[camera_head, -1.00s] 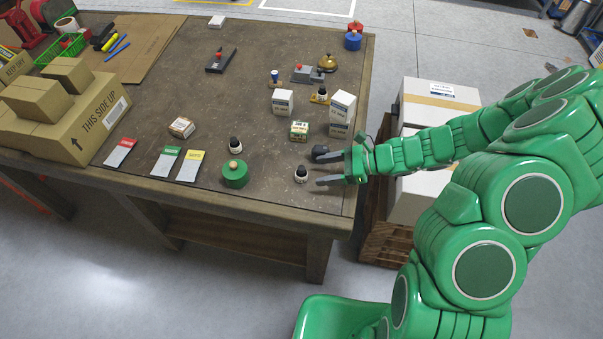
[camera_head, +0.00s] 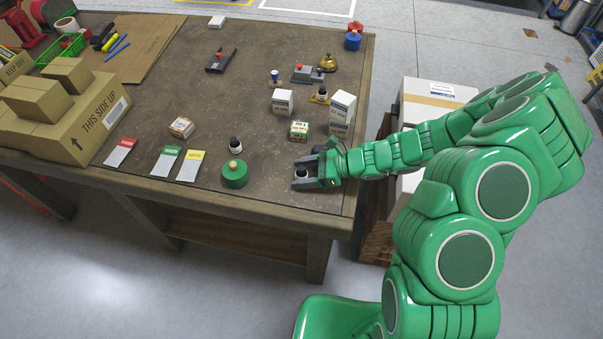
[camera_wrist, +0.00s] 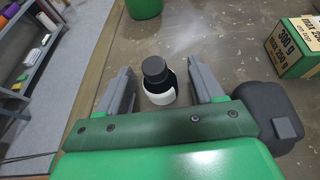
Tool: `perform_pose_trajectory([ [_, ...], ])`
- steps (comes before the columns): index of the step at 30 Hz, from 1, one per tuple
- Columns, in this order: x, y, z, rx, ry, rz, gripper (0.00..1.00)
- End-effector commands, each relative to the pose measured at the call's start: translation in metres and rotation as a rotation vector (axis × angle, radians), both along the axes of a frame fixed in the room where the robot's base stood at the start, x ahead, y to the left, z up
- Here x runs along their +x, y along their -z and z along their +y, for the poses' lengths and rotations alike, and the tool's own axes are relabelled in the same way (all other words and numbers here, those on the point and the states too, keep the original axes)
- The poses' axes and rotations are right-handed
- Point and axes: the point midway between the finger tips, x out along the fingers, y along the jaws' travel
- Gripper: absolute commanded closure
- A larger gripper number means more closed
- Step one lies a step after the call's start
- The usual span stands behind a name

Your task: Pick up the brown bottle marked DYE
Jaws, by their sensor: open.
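A small dark bottle with a black cap and a white label (camera_wrist: 158,82) stands upright between the open jaws of my gripper (camera_wrist: 165,88) in the wrist view. Gaps show on both sides of it. In the head view my gripper (camera_head: 305,172) is low over the table's right front part, around the same bottle (camera_head: 302,174). I cannot read its label. Two similar dark bottles stand farther off, one behind the green round container (camera_head: 235,147) and one on a yellow base (camera_head: 322,94).
A green round container (camera_head: 235,174) stands left of my gripper. White cartons (camera_head: 341,108) and a green-and-white box (camera_head: 299,130) stand behind it. Colored cards (camera_head: 166,161) lie along the front. The wooden table (camera_head: 270,192) ends close to my gripper's front and right.

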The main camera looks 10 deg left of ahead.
Motion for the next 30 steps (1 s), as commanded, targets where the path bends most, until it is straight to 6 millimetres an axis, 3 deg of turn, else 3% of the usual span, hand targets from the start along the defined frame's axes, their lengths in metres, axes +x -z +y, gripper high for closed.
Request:
perform_pose_trajectory([
  [11, -0.0014, 0.0029, 0.0062, 0.0, -0.001, 0.0, 0.33],
  [22, -0.0012, 0.003, 0.006, -0.001, -0.001, 0.0, 0.87],
  [30, -0.0012, 0.0021, 0.0061, 0.0, -0.001, 0.0, 0.9],
])
